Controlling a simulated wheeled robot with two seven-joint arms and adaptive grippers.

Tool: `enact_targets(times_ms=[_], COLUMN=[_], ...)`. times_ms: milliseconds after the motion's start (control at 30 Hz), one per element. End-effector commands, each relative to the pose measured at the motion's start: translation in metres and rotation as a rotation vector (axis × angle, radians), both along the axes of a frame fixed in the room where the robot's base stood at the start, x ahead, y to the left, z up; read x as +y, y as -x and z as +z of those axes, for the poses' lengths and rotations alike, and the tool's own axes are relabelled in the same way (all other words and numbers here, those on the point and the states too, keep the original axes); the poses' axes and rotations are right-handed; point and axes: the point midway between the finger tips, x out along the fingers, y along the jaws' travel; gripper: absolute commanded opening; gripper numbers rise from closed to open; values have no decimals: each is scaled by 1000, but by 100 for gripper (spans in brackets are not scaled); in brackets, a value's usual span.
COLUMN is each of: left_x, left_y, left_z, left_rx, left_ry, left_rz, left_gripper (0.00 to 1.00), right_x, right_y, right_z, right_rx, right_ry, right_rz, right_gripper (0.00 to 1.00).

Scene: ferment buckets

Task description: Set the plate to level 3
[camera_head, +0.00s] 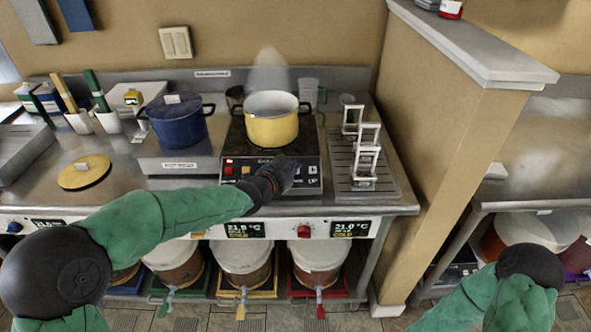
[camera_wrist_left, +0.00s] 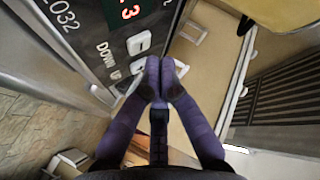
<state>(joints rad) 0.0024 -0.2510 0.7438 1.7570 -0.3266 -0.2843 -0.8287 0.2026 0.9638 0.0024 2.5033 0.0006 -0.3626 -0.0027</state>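The plate is a black hot plate (camera_head: 240,142) with a front control panel, a small red display (camera_head: 229,164) and a yellow pot (camera_head: 272,128) on top. In the left wrist view, the red display (camera_wrist_left: 130,11) is cut by the top edge and a 3 is readable. Below it are two pale buttons (camera_wrist_left: 138,43), beside the words DOWN and UP. My left gripper (camera_head: 291,168) is in front of the panel's right part. In the wrist view its fingertips (camera_wrist_left: 162,68) are together and empty, close beside the lower button; I cannot tell if they touch it. My right gripper is out of view.
A blue pot (camera_head: 177,121) stands left of the plate, and a metal rack (camera_head: 361,150) stands to its right. A wall divider (camera_head: 455,150) bounds the counter on the right. Lidded buckets (camera_head: 244,257) stand under the counter. Steam rises above the yellow pot.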

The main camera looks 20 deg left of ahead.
Motion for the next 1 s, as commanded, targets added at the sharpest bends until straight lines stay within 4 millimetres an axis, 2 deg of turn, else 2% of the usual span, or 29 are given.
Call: enact_targets(times_ms=[167,667,1000], left_x=[-1,-6,-7], left_y=[2,21,23], left_z=[6,43,43], left_rx=[-1,-2,1], left_ry=[0,-1,0], left_rz=[0,0,-1], left_gripper=[0,0,0], right_x=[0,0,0], right_y=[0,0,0], right_z=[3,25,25], right_rx=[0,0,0], right_ry=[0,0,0], right_rz=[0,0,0], right_gripper=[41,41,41])
